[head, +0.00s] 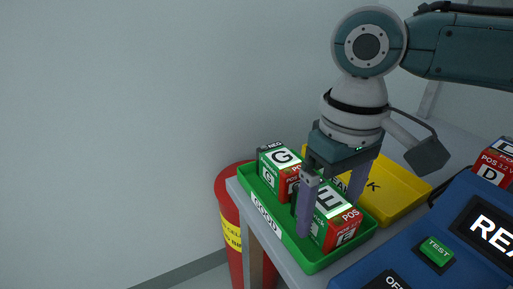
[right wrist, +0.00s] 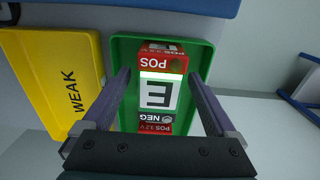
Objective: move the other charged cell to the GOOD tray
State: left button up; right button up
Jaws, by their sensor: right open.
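The green GOOD tray (head: 318,264) stands at the table's left corner in the head view. Two red-and-green cells sit in it: cell G (head: 276,164) at the back left and cell E (head: 340,217) at the front right. My right gripper (head: 330,215) is open, its fingers reaching down on either side of cell E. In the right wrist view the open gripper (right wrist: 156,95) straddles cell E (right wrist: 158,95), with visible gaps to both fingers, inside the green tray (right wrist: 125,48). My left gripper is not in view.
The yellow WEAK tray (head: 407,192) lies beside the green tray; the part seen is empty. At right are a blue tester (head: 420,271) with a green TEST button (head: 436,250) and another cell marked D (head: 492,168). A red bin (head: 229,195) stands below the table's left edge.

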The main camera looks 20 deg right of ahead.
aim_at(330, 203)
notch_tip(330, 203, up, 12)
jog(key=p, duration=0.3)
jog(key=shift+r, duration=0.15)
